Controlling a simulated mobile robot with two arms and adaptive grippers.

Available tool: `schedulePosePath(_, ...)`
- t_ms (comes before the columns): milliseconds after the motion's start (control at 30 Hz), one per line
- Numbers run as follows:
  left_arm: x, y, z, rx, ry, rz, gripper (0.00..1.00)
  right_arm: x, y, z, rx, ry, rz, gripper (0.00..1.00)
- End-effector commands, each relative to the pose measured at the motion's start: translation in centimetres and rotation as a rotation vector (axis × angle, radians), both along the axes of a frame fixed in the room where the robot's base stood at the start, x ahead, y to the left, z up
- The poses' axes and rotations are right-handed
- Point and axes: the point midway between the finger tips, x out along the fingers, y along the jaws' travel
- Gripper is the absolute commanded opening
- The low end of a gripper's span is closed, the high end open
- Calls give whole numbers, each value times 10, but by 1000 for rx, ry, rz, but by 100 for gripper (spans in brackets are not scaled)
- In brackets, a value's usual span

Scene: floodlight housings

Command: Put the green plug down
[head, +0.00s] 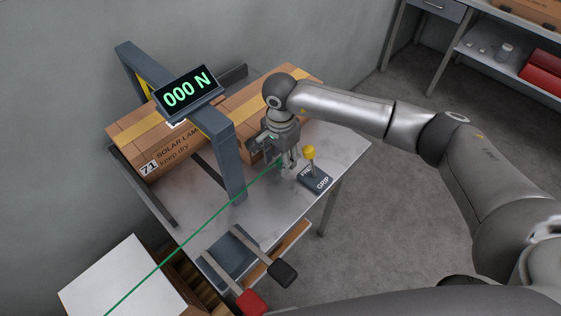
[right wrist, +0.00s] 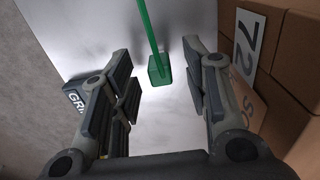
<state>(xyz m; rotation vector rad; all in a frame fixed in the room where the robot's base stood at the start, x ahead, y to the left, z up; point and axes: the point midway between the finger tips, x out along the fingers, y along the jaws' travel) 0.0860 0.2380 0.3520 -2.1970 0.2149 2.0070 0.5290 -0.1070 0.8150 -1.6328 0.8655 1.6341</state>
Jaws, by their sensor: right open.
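The green plug (right wrist: 159,70) is a small green block on the pale tabletop in the right wrist view, with a green cord (right wrist: 148,25) rising from it. In the head view the cord (head: 200,229) runs taut from the lower left to my right gripper (head: 287,167), and the plug itself is mostly hidden there. My right gripper, also in the right wrist view (right wrist: 160,88), is open and points down at the table. The plug shows in the gap between its fingers, toward the far side, and neither finger touches it. My left gripper is not in view.
A grey control box (head: 315,179) with a yellow knob stands just right of the gripper. A grey frame (head: 232,165) with a "000 N" display (head: 188,88) and cardboard boxes (head: 135,128) stand left and behind. Red (head: 250,302) and black (head: 283,272) handles stick out at the front.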

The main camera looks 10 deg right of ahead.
Motion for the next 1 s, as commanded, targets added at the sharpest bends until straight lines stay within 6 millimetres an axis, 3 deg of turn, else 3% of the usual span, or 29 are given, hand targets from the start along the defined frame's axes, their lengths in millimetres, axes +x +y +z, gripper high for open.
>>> schedulePosePath(67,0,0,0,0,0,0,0,0,0,0,0,0,0,43)
schedulePosePath(400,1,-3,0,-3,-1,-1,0,0,0,1,0,0,0,1)
schedulePosePath(767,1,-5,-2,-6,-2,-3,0,1,0,3,0,-2,0,0)
schedulePosePath(1000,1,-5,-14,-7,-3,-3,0,2,0,28,0,-7,1,0)
